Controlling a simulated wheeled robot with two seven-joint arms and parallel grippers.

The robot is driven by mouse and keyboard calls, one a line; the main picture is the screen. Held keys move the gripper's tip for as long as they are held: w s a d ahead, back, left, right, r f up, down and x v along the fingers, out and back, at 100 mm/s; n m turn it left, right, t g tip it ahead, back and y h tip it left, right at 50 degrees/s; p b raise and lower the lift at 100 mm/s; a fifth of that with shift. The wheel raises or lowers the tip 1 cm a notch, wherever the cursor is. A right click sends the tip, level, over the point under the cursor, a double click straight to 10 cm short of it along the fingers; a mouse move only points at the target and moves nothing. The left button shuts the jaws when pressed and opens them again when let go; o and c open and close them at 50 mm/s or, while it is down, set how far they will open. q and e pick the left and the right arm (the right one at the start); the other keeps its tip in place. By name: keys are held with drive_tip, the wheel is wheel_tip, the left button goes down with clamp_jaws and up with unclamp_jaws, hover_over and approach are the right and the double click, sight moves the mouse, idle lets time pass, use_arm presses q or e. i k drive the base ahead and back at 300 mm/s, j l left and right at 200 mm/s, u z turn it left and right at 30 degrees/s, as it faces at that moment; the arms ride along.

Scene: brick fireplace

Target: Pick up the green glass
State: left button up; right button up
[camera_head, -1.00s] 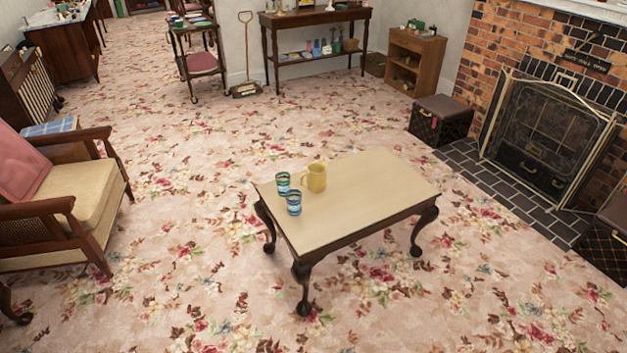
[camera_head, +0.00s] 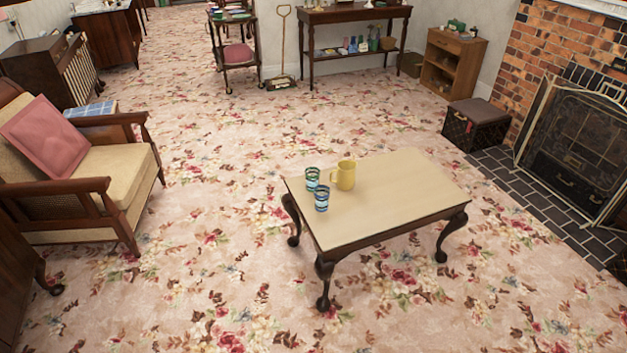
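A small coffee table (camera_head: 400,196) with a cream top and dark curved legs stands on the carpet ahead of me. Two striped glasses stand upright near its left end. The green glass (camera_head: 312,179) is the farther one, with green and dark bands. The blue-striped glass (camera_head: 321,199) stands nearer to me, close beside it. A yellow mug (camera_head: 345,176) stands to the right of both glasses. Neither of my grippers shows in the view, so their state is hidden.
A wooden armchair (camera_head: 127,170) with a pink cushion stands at left. A fireplace screen (camera_head: 580,145) and a dark trunk (camera_head: 474,126) are at right. Side tables line the back wall. Floral carpet (camera_head: 180,290) is clear in front and left of the coffee table.

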sight(312, 180)
drive_tip(key=i+j+z, duration=0.1)
drive_tip(key=i+j, duration=0.55)
drive_tip(key=i+j+z, duration=0.15)
drive_tip(key=i+j, duration=0.15)
drive_tip(key=j, duration=0.15)
drive_tip(key=i+j, duration=0.3)
drive_tip(key=i+j+z, duration=0.15)
drive_tip(key=i+j, duration=0.15)
drive_tip(key=j, duration=0.2)
drive_tip(key=i+j, duration=0.25)
drive_tip(key=j, duration=0.15)
drive_tip(key=i+j+z, duration=0.15)
drive_tip(key=i+j, duration=0.15)
drive_tip(key=j, duration=0.15)
drive_tip(key=i+j, duration=0.25)
drive_tip(key=j, duration=0.25)
drive_tip(key=l+z, duration=0.05)
